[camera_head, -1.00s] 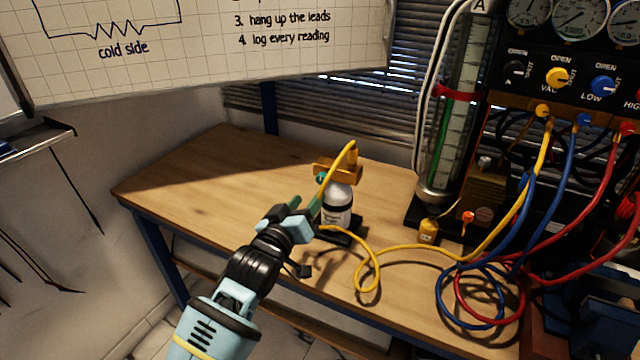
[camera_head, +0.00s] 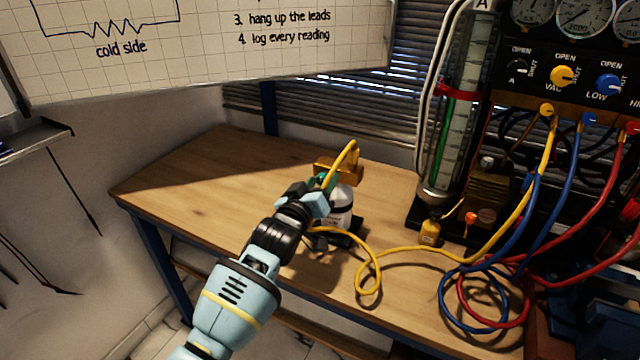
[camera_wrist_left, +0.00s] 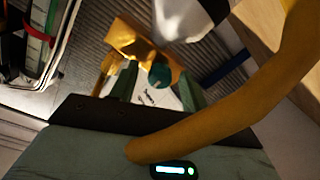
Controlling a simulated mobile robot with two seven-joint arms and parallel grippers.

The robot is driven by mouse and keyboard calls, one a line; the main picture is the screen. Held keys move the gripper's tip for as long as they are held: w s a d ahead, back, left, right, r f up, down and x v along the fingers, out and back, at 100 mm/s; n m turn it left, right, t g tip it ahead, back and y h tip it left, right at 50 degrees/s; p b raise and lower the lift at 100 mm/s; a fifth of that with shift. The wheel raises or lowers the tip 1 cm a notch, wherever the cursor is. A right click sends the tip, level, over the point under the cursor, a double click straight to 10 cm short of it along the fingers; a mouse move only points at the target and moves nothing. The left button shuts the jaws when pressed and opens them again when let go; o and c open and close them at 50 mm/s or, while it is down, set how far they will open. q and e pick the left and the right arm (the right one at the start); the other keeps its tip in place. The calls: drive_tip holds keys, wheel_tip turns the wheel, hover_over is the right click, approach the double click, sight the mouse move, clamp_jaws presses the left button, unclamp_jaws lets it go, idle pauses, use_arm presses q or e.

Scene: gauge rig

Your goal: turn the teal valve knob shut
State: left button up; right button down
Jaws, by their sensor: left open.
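The teal valve knob (camera_wrist_left: 160,75) sits on the side of a brass valve block (camera_wrist_left: 133,42) on a white bottle (camera_wrist_left: 180,18). In the head view the brass block (camera_head: 345,170) tops the bottle (camera_head: 341,205) on the bench. My left gripper (camera_head: 322,185) is close to the valve on its left side and mostly covers the knob there. In the left wrist view its two green fingers (camera_wrist_left: 158,86) are apart, with the knob appearing between their tips. I cannot tell whether they touch it. My right gripper is not in view.
A yellow hose (camera_head: 370,270) runs from the valve across the wooden bench (camera_head: 200,180) and passes close in front of my left wrist camera. A glass column (camera_head: 455,110) and a gauge panel (camera_head: 570,65) stand at the right. The bench's left part is clear.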

use_arm(q)
drive_tip(key=shift+w, duration=0.1)
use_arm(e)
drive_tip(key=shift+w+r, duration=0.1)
use_arm(q)
drive_tip(key=c, duration=1)
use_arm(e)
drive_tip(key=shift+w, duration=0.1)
